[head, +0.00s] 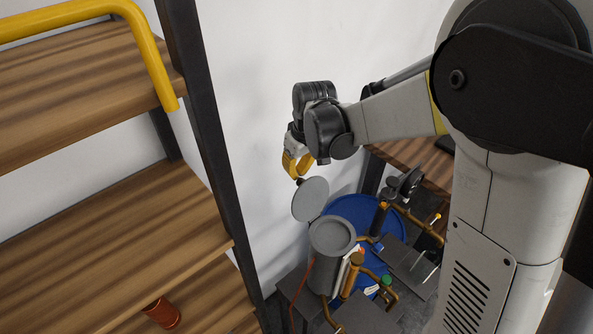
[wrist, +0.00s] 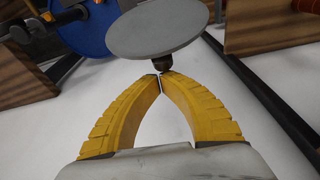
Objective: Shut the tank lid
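The tank (head: 332,258) is a grey upright cylinder with its round top open. Its grey disc lid (head: 311,199) stands raised at the tank's back left rim. In the wrist view the lid (wrist: 158,24) fills the top middle, with a small dark knob (wrist: 160,62) on the side facing me. My gripper (head: 297,172) is above and behind the lid. In the wrist view the yellow fingers (wrist: 160,76) come together at their tips, right at the knob. Nothing shows between them, and I cannot tell whether the tips touch the knob.
A wooden shelf (head: 120,245) with a dark post and yellow rail stands at left. A blue drum (head: 352,208) is behind the tank. Brass pipes (head: 352,275) and dark plates crowd the tank's right side. A white wall is behind my gripper.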

